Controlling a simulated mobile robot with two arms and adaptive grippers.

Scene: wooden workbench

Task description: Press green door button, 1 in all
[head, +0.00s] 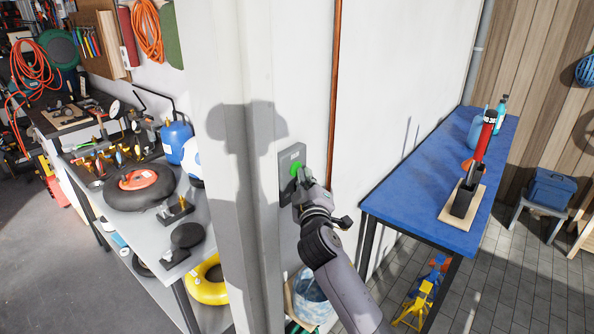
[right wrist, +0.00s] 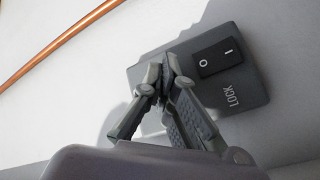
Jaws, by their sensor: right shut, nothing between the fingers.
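The green door button (head: 296,169) sits on a grey wall plate (head: 285,170) in the middle of the head view. My right gripper (head: 300,180) is shut and empty, with its fingertips right at the button, partly covering its lower side. I cannot tell whether they touch. In the right wrist view, the shut fingertips (right wrist: 168,72) are in front of the plate (right wrist: 247,95), beside a black rocker switch (right wrist: 218,57) and the word LOCK. The green button is hidden there. My left gripper is not in view.
A copper pipe (head: 335,90) runs down the wall right of the plate. A blue workbench (head: 420,195) stands at the right. A grey bench (head: 140,215) with tools is left of the wall's corner.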

